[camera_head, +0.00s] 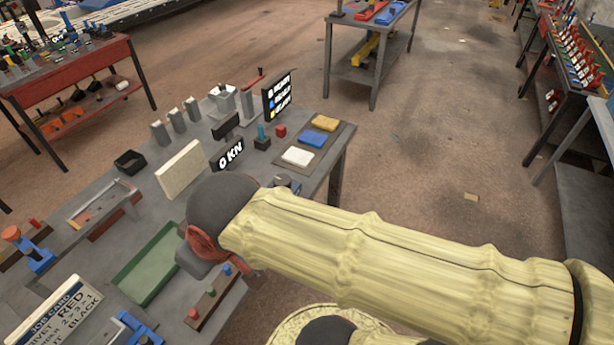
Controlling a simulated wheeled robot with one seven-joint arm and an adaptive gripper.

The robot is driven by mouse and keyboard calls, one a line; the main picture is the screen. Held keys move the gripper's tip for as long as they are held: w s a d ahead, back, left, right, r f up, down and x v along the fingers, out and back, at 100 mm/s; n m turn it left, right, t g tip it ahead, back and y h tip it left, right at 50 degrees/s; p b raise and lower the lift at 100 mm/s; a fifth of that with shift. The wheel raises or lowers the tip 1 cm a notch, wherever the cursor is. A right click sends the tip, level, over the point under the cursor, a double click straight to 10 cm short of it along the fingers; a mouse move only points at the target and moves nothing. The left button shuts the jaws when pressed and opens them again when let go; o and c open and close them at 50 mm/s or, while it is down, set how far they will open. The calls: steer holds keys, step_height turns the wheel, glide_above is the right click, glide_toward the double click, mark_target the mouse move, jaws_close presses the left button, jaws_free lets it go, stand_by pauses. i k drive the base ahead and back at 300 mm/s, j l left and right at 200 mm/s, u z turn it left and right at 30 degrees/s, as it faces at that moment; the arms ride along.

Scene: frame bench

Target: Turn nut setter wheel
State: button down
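My pale yellow arm reaches in from the right over the bench (66,238). My gripper (193,262) is at its left end, above the bench near the green tray; its fingers are not clear, so I cannot tell whether it is open or shut. No wheel is plainly visible, and I cannot tell which device is the nut setter. A blue device with an orange knob (12,233) stands at the left edge. A blue device (138,330) stands at the bottom. A small grey-blue device (287,184) is partly hidden behind my arm.
A green tray (150,262) lies left of my gripper. A rack with coloured pegs (210,303) is just below it. A cream block (180,169), a "0 KN" display (230,154) and a job card (62,314) stand on the bench.

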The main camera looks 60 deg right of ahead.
mark_target(281, 179)
steer(key=k+z, duration=0.15)
steer(key=z, duration=1.3)
steer(key=k+l+u, duration=0.2)
steer(key=l+u, duration=0.15)
steer(key=k+l+u, duration=0.3)
steer(key=l, duration=0.15)
steer(key=k+l+u, duration=0.15)
steer(key=l+u, duration=0.2)
